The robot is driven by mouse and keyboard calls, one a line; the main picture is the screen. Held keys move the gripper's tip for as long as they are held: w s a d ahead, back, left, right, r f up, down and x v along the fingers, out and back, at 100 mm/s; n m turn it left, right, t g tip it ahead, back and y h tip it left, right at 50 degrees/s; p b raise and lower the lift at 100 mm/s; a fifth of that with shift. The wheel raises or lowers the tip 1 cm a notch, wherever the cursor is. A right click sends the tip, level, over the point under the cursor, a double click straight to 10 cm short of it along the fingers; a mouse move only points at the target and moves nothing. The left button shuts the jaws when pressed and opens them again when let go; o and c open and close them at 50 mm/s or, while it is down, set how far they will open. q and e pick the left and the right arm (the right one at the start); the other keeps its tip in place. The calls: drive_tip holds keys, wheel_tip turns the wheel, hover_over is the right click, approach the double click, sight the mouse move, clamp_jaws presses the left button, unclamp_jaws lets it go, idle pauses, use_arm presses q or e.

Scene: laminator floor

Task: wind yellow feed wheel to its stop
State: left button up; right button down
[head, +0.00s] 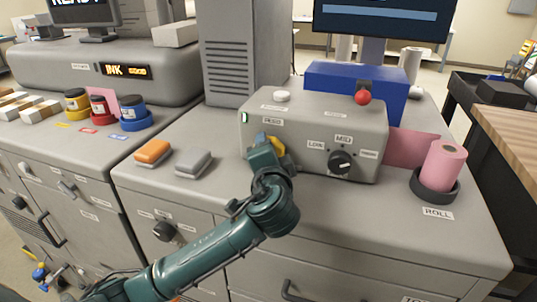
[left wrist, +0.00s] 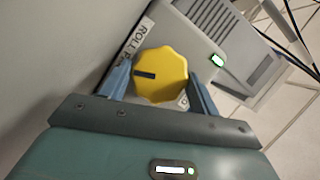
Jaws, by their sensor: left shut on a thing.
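The yellow feed wheel (head: 277,144) is on the left part of the front of the grey laminator (head: 330,118), mostly hidden by my left gripper (head: 264,152) in the head view. In the left wrist view the wheel (left wrist: 165,75) is a scalloped yellow knob with a dark mark pointing to the picture's left. The blue fingers of my left gripper (left wrist: 160,82) stand on both sides of it, shut on it. A label partly reading ROLL is beside the wheel. My right gripper is not in view.
A black selector knob (head: 341,162) and a red ball-topped lever (head: 363,97) are on the laminator. A pink roll (head: 442,166) stands in a dark holder at right. Orange (head: 153,152) and grey (head: 193,162) blocks lie at left. The counter's front right is clear.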

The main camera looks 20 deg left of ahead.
use_arm(q)
drive_tip(key=shift+m, duration=0.3)
idle(0.4)
drive_tip(key=o, duration=0.7)
drive_tip(key=shift+s+d, duration=0.25)
drive_tip(key=shift+s, duration=0.25)
drive_tip(key=shift+b+v, duration=1.1)
drive_tip(key=shift+v, duration=4.95)
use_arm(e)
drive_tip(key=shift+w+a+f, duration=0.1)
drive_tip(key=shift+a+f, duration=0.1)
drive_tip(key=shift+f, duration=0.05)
